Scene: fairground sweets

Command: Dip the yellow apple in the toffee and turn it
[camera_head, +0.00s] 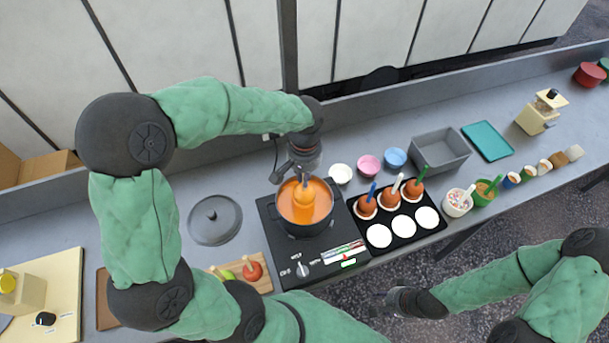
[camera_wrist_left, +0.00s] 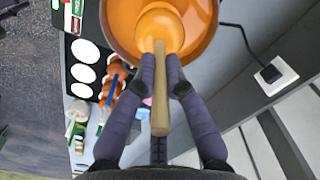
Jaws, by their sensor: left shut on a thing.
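The yellow apple (camera_head: 304,193) is in the pot of orange toffee (camera_head: 308,213), looking coated orange; its lower part is hidden in the toffee. It also shows in the left wrist view (camera_wrist_left: 160,32), with its wooden stick (camera_wrist_left: 160,105) pointing back at the camera. My left gripper (camera_head: 302,178) is above the pot, its fingers (camera_wrist_left: 161,65) shut on the stick just above the apple. The pot (camera_head: 278,218) stands on a black hob (camera_head: 290,252). My right gripper (camera_head: 378,303) is low at the right, away from the counter things; its finger opening is unclear.
A black tray (camera_head: 408,238) right of the hob holds several coated apples and white discs. Small bowls (camera_head: 369,166) and a grey bin (camera_head: 440,150) stand behind it. A lid (camera_head: 215,220) lies left of the hob, and a board (camera_head: 262,282) with apples in front.

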